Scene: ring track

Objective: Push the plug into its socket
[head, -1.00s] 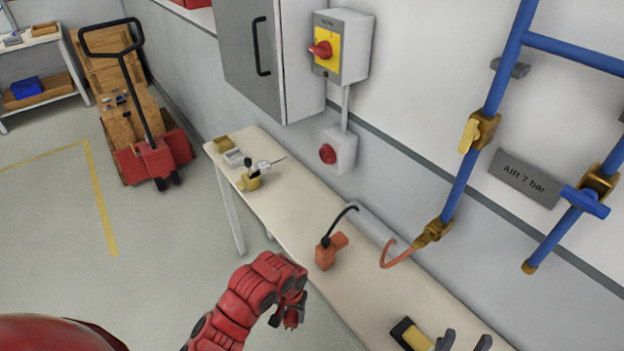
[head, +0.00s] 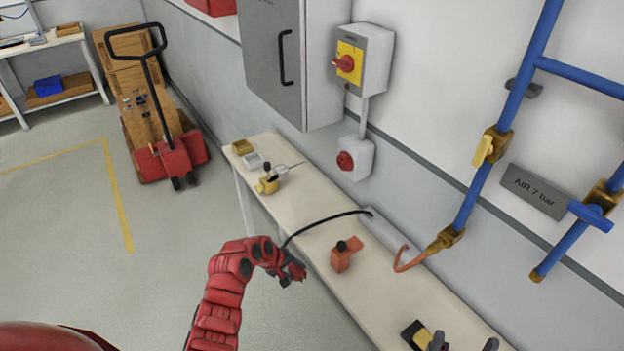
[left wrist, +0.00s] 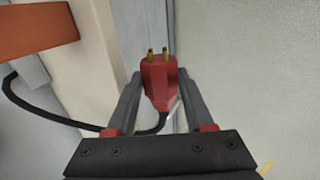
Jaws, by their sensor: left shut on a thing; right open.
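The plug (left wrist: 159,82) is red with two brass pins and shows in the left wrist view. My left gripper (head: 297,272) is shut on it, and the pins point away from the gripper. A black cable (head: 325,220) runs from the gripper to a grey housing (head: 388,232) at the back of the bench. A round red socket (head: 345,161) sits on a pale wall box, above and to the right of my left gripper in the head view. My right gripper (head: 464,343) is open at the bottom edge, only its fingertips visible.
An orange block (head: 345,254) with a black knob stands on the bench (head: 310,235). A yellow-and-black item (head: 415,335) lies near my right gripper. Small items, including a yellow one (head: 267,186), are at the far end. A switch box (head: 364,58) and cabinet (head: 283,60) hang above.

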